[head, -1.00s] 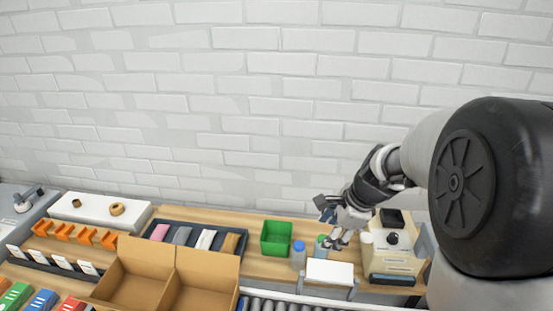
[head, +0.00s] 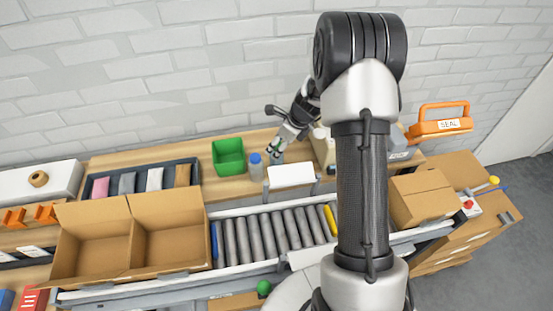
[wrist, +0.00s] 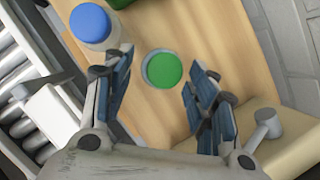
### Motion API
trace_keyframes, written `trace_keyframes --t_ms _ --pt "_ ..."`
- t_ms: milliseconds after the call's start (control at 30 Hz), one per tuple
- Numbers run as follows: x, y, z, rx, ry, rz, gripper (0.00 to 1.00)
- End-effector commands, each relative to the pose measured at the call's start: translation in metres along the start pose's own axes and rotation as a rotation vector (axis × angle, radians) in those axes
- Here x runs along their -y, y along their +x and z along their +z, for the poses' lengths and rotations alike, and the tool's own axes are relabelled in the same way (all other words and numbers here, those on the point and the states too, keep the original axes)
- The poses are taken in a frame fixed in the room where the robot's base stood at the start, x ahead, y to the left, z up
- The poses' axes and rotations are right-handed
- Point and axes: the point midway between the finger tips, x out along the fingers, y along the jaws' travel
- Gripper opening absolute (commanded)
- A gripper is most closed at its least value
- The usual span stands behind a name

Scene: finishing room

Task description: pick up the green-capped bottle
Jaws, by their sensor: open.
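The green-capped bottle (wrist: 163,69) shows in the wrist view from above, its round green cap between the two blue-padded fingers. Most of its body is hidden below the cap. My gripper (wrist: 158,86) is open, with one finger on each side of the cap and a visible gap to it on the right. In the head view my gripper (head: 277,150) points down over the wooden bench, and it largely hides the green-capped bottle there. A blue-capped bottle (wrist: 90,24) stands close by, beside the left finger; it also shows in the head view (head: 256,168).
A green bin (head: 228,157) stands left of the bottles. A white-topped stand (head: 291,175) is in front of them, and a beige box (head: 322,150) is to the right. A roller conveyor (head: 270,235) and open cardboard box (head: 130,240) lie nearer.

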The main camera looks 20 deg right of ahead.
Motion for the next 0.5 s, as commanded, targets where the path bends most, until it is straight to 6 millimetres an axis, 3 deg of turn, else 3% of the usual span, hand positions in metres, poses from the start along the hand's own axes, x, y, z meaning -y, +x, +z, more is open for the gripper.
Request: trace_keyframes --t_ms 267,500 --pt "0.001 0.018 0.001 0.001 -0.001 -0.001 0.53" --pt "0.003 0.053 0.002 -0.001 0.000 0.002 0.53"
